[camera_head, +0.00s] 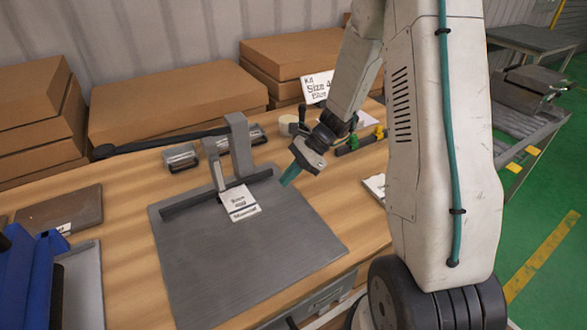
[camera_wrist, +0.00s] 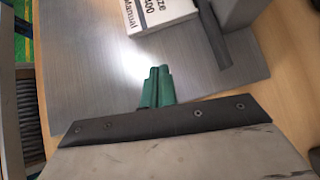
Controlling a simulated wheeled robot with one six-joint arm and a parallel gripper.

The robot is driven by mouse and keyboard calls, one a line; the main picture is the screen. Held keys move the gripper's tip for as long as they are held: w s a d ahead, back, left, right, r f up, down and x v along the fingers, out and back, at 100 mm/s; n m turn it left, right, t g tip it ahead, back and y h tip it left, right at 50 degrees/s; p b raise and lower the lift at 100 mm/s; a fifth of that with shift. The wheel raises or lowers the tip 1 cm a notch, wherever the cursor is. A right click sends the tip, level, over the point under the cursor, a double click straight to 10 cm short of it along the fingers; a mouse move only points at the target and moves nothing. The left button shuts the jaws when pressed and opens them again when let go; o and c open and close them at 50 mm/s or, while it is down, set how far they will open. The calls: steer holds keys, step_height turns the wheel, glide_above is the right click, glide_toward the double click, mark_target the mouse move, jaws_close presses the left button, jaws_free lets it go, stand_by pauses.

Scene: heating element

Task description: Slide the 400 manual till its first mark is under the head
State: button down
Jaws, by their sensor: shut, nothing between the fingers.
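The white manual (camera_head: 241,206), printed "Size 400 Manual", lies on the grey board (camera_head: 190,265), its far edge near the dark bar (camera_head: 180,203). A grey upright machine (camera_head: 241,145) stands behind it, and its slimmer front arm (camera_head: 214,165) comes down at the manual's far left corner. I cannot make out a mark or whether the head touches it. My gripper (camera_head: 288,181) is right of the manual, apart from it, with its teal fingers shut and empty. In the wrist view, the fingers (camera_wrist: 158,87) point at the board and the manual (camera_wrist: 160,12) is beyond them.
Cardboard boxes (camera_head: 170,100) line the back wall. Small metal blocks (camera_head: 181,157) and a roll of tape (camera_head: 288,125) are behind the board. A brown panel (camera_head: 60,212) and blue object (camera_head: 30,270) are at left. The board's front is clear.

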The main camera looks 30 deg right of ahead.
mark_target(253, 200)
steer(key=x, duration=0.4)
steer(key=a, duration=0.3)
steer(key=shift+w+a+f, duration=0.15)
steer(key=shift+a+f, duration=0.05)
steer(key=shift+a, duration=0.1)
steer(key=shift+w+a, duration=0.1)
steer(key=shift+a, duration=0.35)
steer(key=shift+w+a, duration=0.1)
steer(key=shift+a, duration=1)
steer(key=shift+d, duration=0.15)
